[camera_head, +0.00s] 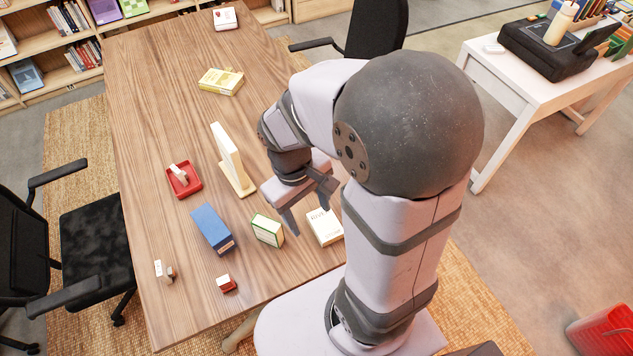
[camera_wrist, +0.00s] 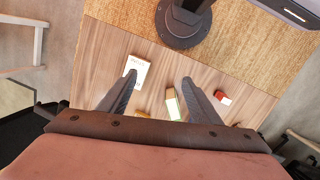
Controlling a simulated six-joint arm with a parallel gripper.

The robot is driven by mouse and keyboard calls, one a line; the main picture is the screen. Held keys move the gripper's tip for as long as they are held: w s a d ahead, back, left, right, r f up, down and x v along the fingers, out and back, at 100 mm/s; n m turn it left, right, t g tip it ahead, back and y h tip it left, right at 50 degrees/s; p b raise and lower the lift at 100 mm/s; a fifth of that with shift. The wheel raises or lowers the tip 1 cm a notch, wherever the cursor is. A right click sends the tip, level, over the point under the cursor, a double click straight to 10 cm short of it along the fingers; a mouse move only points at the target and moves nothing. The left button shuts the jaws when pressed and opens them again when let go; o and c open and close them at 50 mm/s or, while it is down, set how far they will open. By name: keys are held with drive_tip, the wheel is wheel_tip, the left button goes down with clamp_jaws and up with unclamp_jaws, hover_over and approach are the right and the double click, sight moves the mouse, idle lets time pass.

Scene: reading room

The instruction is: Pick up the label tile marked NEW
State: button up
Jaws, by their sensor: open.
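I cannot read the word NEW on anything. Small blocks that could be label tiles stand on the wooden table (camera_head: 150,110): a white and brown piece (camera_head: 160,270) at the front left, a red and white block (camera_head: 226,284) near the front edge, and a pale piece (camera_head: 179,174) in a red tray (camera_head: 190,187). The red and white block also shows in the wrist view (camera_wrist: 222,97). My gripper (camera_head: 308,218) is open and empty above the table's right side, near a white book (camera_head: 323,227). Its two fingers (camera_wrist: 159,80) are spread apart in the wrist view.
A green-edged white box (camera_head: 267,231), a blue box (camera_head: 212,229) and an upright cream panel on a base (camera_head: 229,157) stand near my gripper. A yellow book (camera_head: 221,81) and a red and white box (camera_head: 225,18) lie farther back. The table's left middle is clear.

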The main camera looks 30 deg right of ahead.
drive_tip(key=w+d+f+n+h+b, duration=0.2)
drive_tip(key=w+f+n+h+b, duration=0.2)
drive_tip(key=w+f+n, duration=0.1)
drive_tip(key=w+d+f+n+h+b, duration=0.2)
drive_tip(key=w+f+n+h+b, duration=0.2)
drive_tip(key=w+f, duration=0.3)
drive_tip(key=w+d+f+n+t+h+b, duration=0.1)
drive_tip(key=w+d+f+n+h+b, duration=0.1)
drive_tip(key=w+f+n, duration=0.4)
drive_tip(key=shift+w+f+h+b, duration=0.2)
drive_tip(key=shift+w+h+b, duration=0.25)
drive_tip(key=shift+w, duration=0.25)
drive_tip(key=shift+w+f+h+b, duration=0.2)
drive_tip(key=shift+w+h+b, duration=0.25)
drive_tip(key=shift+w, duration=0.25)
drive_tip(key=shift+w+f+n, duration=0.15)
drive_tip(key=shift+w+n, duration=0.15)
drive_tip(key=shift+w, duration=0.05)
drive_tip(key=shift+s+r+p+x, duration=0.15)
drive_tip(key=shift+p+x, duration=0.65)
drive_tip(key=shift+x, duration=0.8)
drive_tip(key=shift+s+r+p+x, duration=0.15)
drive_tip(key=shift+p+x, duration=0.65)
drive_tip(key=shift+x, duration=0.8)
drive_tip(key=shift+w+d+f, duration=0.15)
drive_tip(key=shift+d+f, duration=0.1)
drive_tip(key=shift+d, duration=0.3)
drive_tip(key=shift+c, duration=0.6)
drive_tip(key=c, duration=1)
